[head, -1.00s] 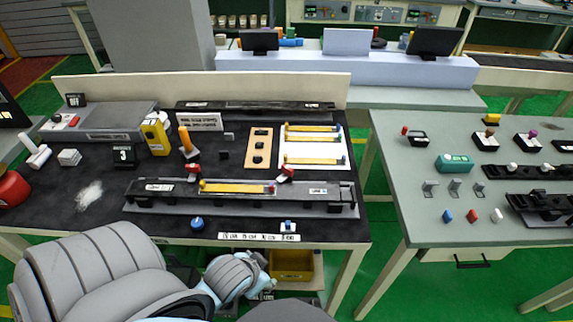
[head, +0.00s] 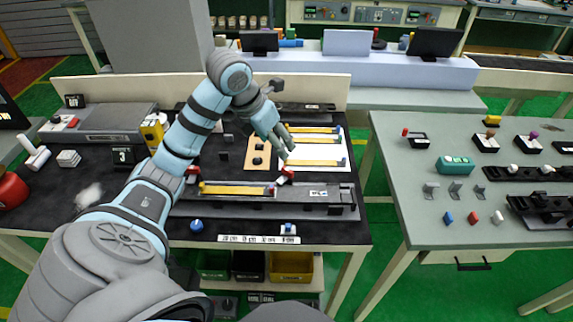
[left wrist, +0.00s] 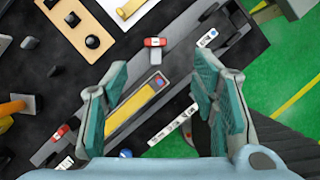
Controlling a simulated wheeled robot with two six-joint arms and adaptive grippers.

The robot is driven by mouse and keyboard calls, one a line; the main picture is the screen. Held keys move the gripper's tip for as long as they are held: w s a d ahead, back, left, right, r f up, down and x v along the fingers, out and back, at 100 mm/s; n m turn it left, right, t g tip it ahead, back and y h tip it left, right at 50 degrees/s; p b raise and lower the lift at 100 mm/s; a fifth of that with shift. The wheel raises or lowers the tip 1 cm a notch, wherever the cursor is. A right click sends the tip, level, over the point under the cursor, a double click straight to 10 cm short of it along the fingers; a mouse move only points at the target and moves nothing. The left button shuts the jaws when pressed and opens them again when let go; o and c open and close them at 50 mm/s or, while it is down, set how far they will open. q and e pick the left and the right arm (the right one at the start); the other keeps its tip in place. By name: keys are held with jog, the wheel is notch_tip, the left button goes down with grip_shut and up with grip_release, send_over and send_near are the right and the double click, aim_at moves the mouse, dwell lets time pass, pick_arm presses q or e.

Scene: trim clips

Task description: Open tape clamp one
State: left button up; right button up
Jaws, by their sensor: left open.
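Two red-topped clamps sit at the ends of a yellow strip (head: 235,189) on a long dark fixture (head: 330,208). The left clamp (head: 192,171) is partly hidden by my arm; the right clamp (head: 287,174) is just below my left gripper (head: 284,146). No readable label tells which is clamp one. In the left wrist view, my open, empty left gripper (left wrist: 160,100) hangs above the fixture. One red clamp (left wrist: 155,42) lies beyond the fingertips, the other (left wrist: 60,133) left of the left finger, and the yellow strip (left wrist: 133,108) runs between the fingers. My right gripper is out of view.
A white board (head: 318,164) with yellow strips and a wooden block (head: 258,157) with black knobs lie behind the fixture. Blue knobs (head: 196,225) stand along the front. My left arm crosses the table's left half and hides things there.

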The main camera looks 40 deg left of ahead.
pick_arm(q)
jog(key=b, duration=0.9)
send_near(287, 169)
jog(key=x, duration=0.5)
jog(key=shift+s+d+f, duration=0.1)
jog(key=shift+d+f, duration=0.05)
jog(key=shift+d, duration=0.1)
jog(key=x, duration=0.3)
jog(key=shift+a, duration=0.15)
jog(key=shift+w+f, duration=0.3)
jog(key=c, duration=1.2)
